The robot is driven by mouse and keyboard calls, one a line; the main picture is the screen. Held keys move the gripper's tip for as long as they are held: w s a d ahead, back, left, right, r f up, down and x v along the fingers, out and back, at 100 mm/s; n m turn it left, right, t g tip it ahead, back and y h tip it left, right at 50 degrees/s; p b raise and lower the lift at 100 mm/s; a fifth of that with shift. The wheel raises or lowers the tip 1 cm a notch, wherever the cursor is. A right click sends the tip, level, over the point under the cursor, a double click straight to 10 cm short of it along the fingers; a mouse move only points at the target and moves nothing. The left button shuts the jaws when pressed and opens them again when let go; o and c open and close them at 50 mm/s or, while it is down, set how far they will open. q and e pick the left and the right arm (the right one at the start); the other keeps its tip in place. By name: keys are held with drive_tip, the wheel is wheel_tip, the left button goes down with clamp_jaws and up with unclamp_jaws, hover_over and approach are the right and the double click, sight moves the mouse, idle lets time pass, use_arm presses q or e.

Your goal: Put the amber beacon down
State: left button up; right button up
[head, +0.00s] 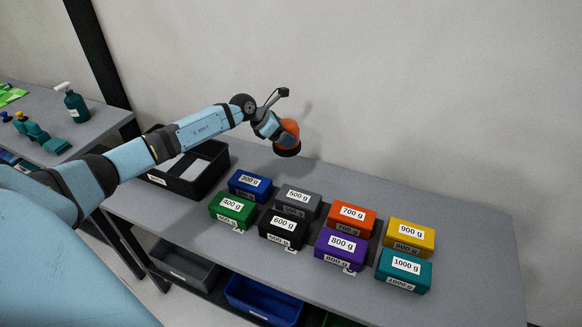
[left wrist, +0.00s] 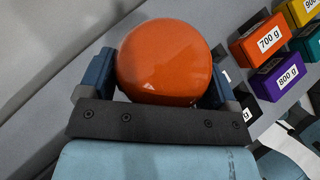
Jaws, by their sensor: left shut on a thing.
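The amber beacon (head: 288,134) has an orange dome and a dark base. My left gripper (head: 272,128) is shut on it and holds it over the back part of the grey table (head: 460,210), tilted in the head view. In the left wrist view the orange dome of the beacon (left wrist: 166,62) fills the space between the two blue fingers of the left gripper (left wrist: 158,78). The beacon's base is hidden in that view. I cannot tell the exact gap between the beacon and the tabletop. My right gripper is in neither view.
Several labelled weight boxes stand in two rows on the table, including the orange 700 g box (head: 351,218) and the grey 500 g box (head: 298,200). A black bin (head: 217,172) stands at the left end. Behind the boxes, the back strip is clear up to the wall.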

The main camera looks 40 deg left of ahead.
use_arm(q)
wheel_tip(320, 180, down, 13)
drive_tip(key=shift+w+r, duration=0.1)
drive_tip(key=shift+r, duration=0.1)
idle(0.3)
drive_tip(key=shift+f, duration=0.2)
drive_tip(key=o, duration=0.8)
drive_tip(key=shift+r, duration=0.1)
